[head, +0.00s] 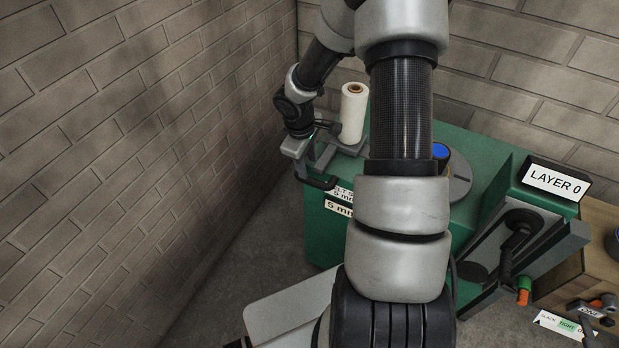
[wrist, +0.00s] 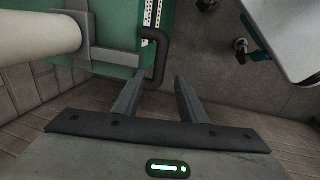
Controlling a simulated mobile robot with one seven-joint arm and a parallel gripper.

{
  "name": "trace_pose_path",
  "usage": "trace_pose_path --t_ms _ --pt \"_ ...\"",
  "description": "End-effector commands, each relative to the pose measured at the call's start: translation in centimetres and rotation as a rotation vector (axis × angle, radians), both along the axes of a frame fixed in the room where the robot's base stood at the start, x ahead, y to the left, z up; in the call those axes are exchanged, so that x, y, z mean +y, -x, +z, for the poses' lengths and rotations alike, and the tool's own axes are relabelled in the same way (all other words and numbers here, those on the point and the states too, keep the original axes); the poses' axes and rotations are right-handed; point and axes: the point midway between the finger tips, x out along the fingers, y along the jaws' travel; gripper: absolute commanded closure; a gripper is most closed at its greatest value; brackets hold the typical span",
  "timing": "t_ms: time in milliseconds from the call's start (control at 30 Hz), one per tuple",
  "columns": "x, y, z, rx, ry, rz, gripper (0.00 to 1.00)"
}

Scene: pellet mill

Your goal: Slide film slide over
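The film slide is a grey bracket (wrist: 110,58) on the green machine, carrying an upright white film roll (head: 354,112). The roll also shows in the wrist view (wrist: 38,38). A black bent handle (wrist: 163,45) sticks out beside the bracket and also shows in the head view (head: 318,183). My gripper (wrist: 156,82) is open, its two fingers apart. The handle's near end appears between the fingertips in the wrist view; I cannot tell whether they touch it. In the head view my gripper (head: 305,170) is at the machine's left end, and my arm hides part of the machine.
A brick wall (head: 130,140) stands close on the left. The green machine (head: 490,165) has a round turntable (head: 460,187) and a "LAYER 0" sign (head: 554,182). A wooden bench (head: 560,280) stands at the right. Floor (head: 215,305) is open between wall and machine.

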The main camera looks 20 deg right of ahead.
Motion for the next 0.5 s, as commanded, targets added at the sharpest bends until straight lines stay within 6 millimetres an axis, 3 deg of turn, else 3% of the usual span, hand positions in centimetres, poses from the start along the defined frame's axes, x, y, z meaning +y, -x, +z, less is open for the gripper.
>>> trace_pose_path --t_ms 33,233,500 --pt "-0.1 -0.1 -1.4 0.004 -0.002 0.002 0.62" --pt "-0.7 -0.5 -5.2 0.004 -0.001 0.001 0.62" --pt "-1.2 -1.0 -7.9 0.001 -0.001 0.0 0.62"
